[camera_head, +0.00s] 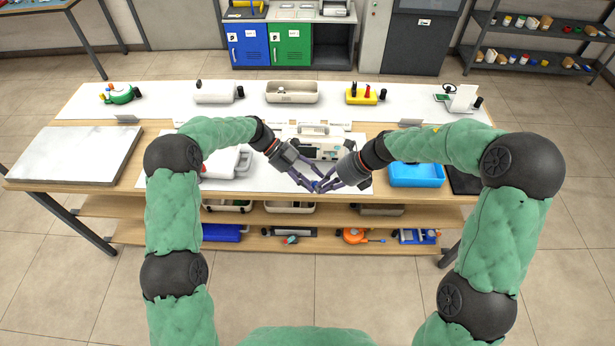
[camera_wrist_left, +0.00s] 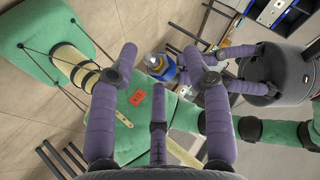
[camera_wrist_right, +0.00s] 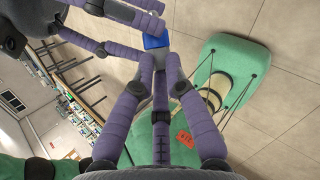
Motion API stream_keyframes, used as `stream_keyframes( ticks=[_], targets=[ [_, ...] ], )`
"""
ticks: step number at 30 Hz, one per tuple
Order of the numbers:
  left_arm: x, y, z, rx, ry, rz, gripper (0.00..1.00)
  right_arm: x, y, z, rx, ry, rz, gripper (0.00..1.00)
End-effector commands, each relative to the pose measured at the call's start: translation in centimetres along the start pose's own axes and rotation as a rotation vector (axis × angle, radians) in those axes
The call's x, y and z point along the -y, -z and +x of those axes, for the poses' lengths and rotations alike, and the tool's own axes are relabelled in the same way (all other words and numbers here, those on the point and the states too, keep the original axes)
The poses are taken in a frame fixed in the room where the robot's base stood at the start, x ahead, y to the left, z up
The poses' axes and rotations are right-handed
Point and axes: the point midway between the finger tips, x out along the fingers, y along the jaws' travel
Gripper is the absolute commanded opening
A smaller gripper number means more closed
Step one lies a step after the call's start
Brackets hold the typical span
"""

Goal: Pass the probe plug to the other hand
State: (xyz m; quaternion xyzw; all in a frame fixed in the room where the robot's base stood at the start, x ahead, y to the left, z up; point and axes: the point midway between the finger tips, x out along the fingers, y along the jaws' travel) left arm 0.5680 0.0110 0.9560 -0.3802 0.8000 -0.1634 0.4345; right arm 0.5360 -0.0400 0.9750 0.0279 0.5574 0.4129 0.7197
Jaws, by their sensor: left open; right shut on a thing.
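The probe plug (camera_head: 317,187) is a small blue piece between my two grippers, above the front of the table. In the left wrist view it shows a blue ring and a pale top (camera_wrist_left: 160,68); in the right wrist view it is a blue block (camera_wrist_right: 155,42). My right gripper (camera_head: 326,187) is shut on it. My left gripper (camera_head: 309,186) is open, with its fingers spread to either side of the plug; whether they touch it I cannot tell. The fingers hide part of the plug. A white monitor (camera_head: 327,150) stands just behind the grippers.
A blue tray (camera_head: 416,176) lies to the right, and a white device (camera_head: 226,165) to the left. A grey slab (camera_head: 75,156) covers the table's left end. Several items line the back, including a beige tray (camera_head: 292,92). A lower shelf (camera_head: 330,242) holds more items.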

Motion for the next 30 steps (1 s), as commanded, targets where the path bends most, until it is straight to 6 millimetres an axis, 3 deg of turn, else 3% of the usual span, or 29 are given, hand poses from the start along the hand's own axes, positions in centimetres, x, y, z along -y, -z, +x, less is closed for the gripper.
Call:
stream_keyframes(
  ticks=[2, 7, 12, 15, 16, 26, 30],
  targets=[
    [0.0, 0.0, 0.0, 0.000, 0.000, 0.000, 0.49, 0.0, 0.0, 0.0, 0.000, 0.000, 0.000, 0.00],
    [0.0, 0.0, 0.0, 0.000, 0.000, 0.000, 0.01, 0.0, 0.0, 0.0, 0.000, -0.001, 0.000, 0.00],
    [0.1, 0.1, 0.0, -0.002, 0.000, 0.000, 0.00, 0.0, 0.0, 0.1, -0.001, -0.001, 0.000, 0.00],
    [0.1, 0.1, 0.0, -0.003, 0.001, 0.000, 0.00, 0.0, 0.0, 0.1, -0.001, -0.001, 0.000, 0.30],
    [0.1, 0.1, 0.0, -0.003, 0.001, 0.000, 0.00, 0.0, 0.0, 0.1, -0.001, -0.001, 0.000, 0.33],
    [0.1, 0.0, 0.0, -0.001, 0.000, 0.000, 0.00, 0.0, 0.0, 0.0, 0.000, 0.000, 0.000, 0.33],
    [0.0, 0.0, 0.0, 0.000, 0.000, 0.000, 0.00, 0.0, -0.1, -1.0, 0.002, 0.001, -0.001, 0.33]
  ],
)
